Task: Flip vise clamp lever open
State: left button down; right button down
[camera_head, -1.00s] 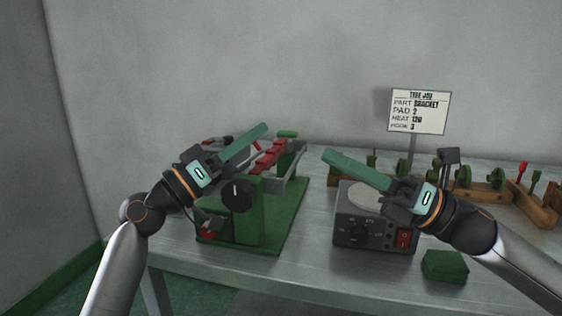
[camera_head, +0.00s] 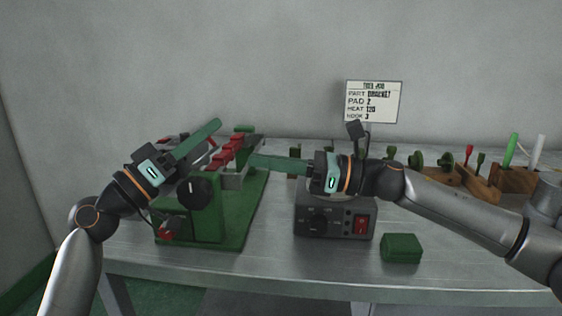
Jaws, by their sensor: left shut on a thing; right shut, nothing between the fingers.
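The vise (camera_head: 232,228) is a green machine at the left of the table, with a black knob on its front face and a row of red blocks (camera_head: 226,157) behind. A slim red piece (camera_head: 213,143) shows under the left fingers; I cannot tell whether it is the clamp lever. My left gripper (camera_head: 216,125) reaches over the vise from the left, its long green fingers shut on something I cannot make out. My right gripper (camera_head: 253,160) is shut and empty, its green fingers pointing left, tips close to the row of red blocks; contact is unclear.
A grey box with a red switch (camera_head: 335,220) stands under my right wrist. A green block (camera_head: 401,248) lies near the front edge. A sign (camera_head: 374,101) stands behind. Wooden racks (camera_head: 480,189) with tools fill the right.

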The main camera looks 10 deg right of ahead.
aim_at(219, 145)
jog(key=x, duration=0.5)
pick_arm(q)
jog(key=shift+s+d, duration=0.1)
jog(key=shift+d, duration=0.1)
pick_arm(e)
jog(key=shift+w+a+r, duration=0.1)
jog(key=shift+a+r, duration=0.25)
jog(key=shift+r, duration=0.45)
pick_arm(q)
jog(key=c, duration=1.1)
grip_release()
jog(key=shift+f, duration=0.1)
pick_arm(e)
jog(key=shift+r, duration=0.1)
pick_arm(q)
jog(key=o, duration=0.4)
jog(key=shift+a, duration=0.1)
jog(key=shift+c, duration=0.2)
pick_arm(e)
jog(key=shift+f, duration=0.25)
pick_arm(q)
jog(key=shift+a, duration=0.15)
